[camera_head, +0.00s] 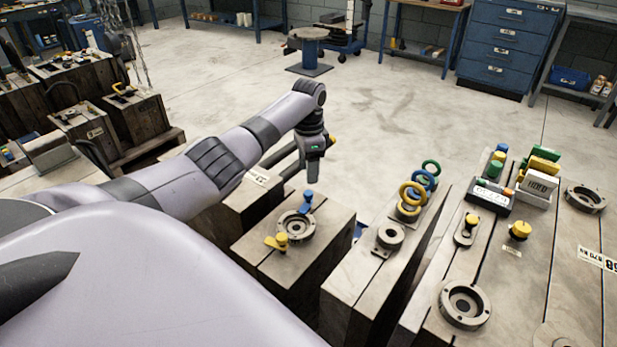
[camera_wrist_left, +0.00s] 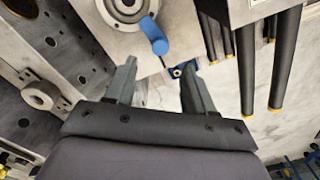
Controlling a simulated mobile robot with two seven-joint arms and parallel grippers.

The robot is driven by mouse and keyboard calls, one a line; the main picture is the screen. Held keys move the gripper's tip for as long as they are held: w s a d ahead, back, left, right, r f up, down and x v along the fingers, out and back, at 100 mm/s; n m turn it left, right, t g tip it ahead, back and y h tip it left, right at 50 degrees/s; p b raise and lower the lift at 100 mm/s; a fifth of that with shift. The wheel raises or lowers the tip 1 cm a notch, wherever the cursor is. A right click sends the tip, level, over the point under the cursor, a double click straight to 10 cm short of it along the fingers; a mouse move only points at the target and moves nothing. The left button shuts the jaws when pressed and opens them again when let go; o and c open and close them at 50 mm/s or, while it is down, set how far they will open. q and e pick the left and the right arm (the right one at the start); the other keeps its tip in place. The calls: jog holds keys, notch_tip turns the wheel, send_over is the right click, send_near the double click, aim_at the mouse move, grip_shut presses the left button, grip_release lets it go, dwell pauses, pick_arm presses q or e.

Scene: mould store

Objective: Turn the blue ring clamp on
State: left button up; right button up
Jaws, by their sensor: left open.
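A blue-handled clamp (camera_head: 307,201) stands at the far edge of a grey metal ring (camera_head: 298,227) on top of a block (camera_head: 270,262). In the left wrist view the blue handle (camera_wrist_left: 154,36) points toward the gap between my fingers. My left gripper (camera_head: 314,160) is above and just beyond the blue clamp in the head view. Its two fingers (camera_wrist_left: 158,72) are apart and empty in the wrist view, with the handle just beyond the tips, not between them. The ring (camera_wrist_left: 126,8) is cut off at the top of that view. My right gripper is not in view.
A yellow clamp (camera_head: 279,241) sits on the ring's near-left side. To the right, another block carries upright yellow, blue and green rings (camera_head: 424,180). A further block holds a yellow knob (camera_head: 520,230). In the wrist view, black bars (camera_wrist_left: 285,60) lie on the right.

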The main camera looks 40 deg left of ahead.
aim_at(309, 193)
pick_arm(q)
jog(key=n, duration=0.6)
jog(key=shift+n, duration=0.3)
jog(key=n, duration=0.4)
jog(key=shift+n, duration=0.4)
notch_tip(309, 193, down, 7)
jog(key=b, duration=0.2)
jog(key=shift+b, duration=0.4)
